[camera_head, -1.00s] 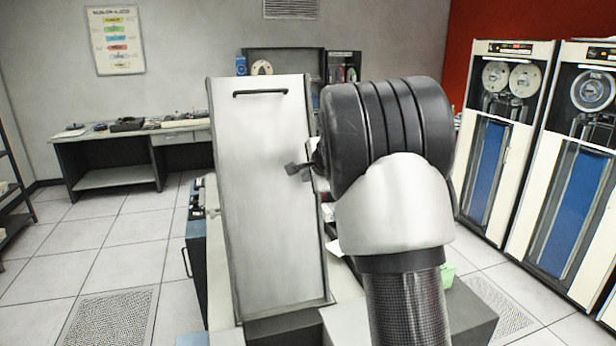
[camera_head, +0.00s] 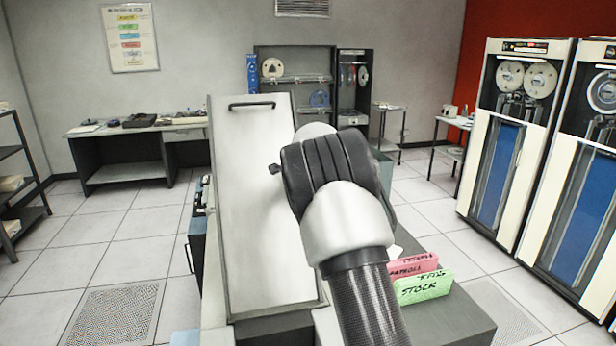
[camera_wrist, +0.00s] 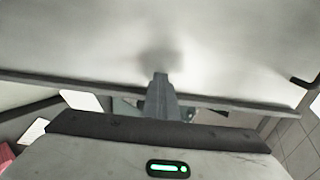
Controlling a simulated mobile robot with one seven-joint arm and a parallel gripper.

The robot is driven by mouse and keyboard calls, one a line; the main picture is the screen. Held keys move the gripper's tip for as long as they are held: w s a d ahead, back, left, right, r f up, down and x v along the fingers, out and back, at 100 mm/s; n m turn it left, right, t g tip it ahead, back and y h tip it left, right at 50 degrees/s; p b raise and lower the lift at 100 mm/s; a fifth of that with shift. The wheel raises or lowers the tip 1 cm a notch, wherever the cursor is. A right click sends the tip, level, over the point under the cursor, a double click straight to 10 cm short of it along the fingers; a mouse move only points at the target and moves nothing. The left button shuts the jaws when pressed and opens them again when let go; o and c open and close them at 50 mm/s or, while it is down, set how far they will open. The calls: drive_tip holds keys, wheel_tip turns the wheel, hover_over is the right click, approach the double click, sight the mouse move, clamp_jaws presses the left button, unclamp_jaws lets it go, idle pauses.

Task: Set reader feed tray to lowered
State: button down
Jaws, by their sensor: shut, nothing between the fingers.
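The reader feed tray (camera_head: 258,230) is a long pale metal panel with a dark edge frame. It stands steeply raised in the middle of the head view, with a black bar handle (camera_head: 251,104) at its top. In the wrist view its broad face (camera_wrist: 80,40) fills the upper part. My gripper (camera_head: 275,168) is by the tray's right edge, about a third of the way down. Its shut, empty fingers (camera_wrist: 160,85) reach over the edge, with a soft shadow on the face ahead of them. I cannot tell whether they touch. My wrist hides part of the right edge.
Pink (camera_head: 412,265) and green (camera_head: 424,287) labelled cards stand on the machine's grey top (camera_head: 455,315), right of my arm. Tape cabinets (camera_head: 515,140) stand at the right. A desk (camera_head: 120,130) is at the back left. The floor left of the machine is clear.

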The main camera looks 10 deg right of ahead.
drive_tip(key=x, duration=1.1)
drive_tip(key=shift+s+a+f, duration=0.1)
drive_tip(key=shift+s, duration=0.05)
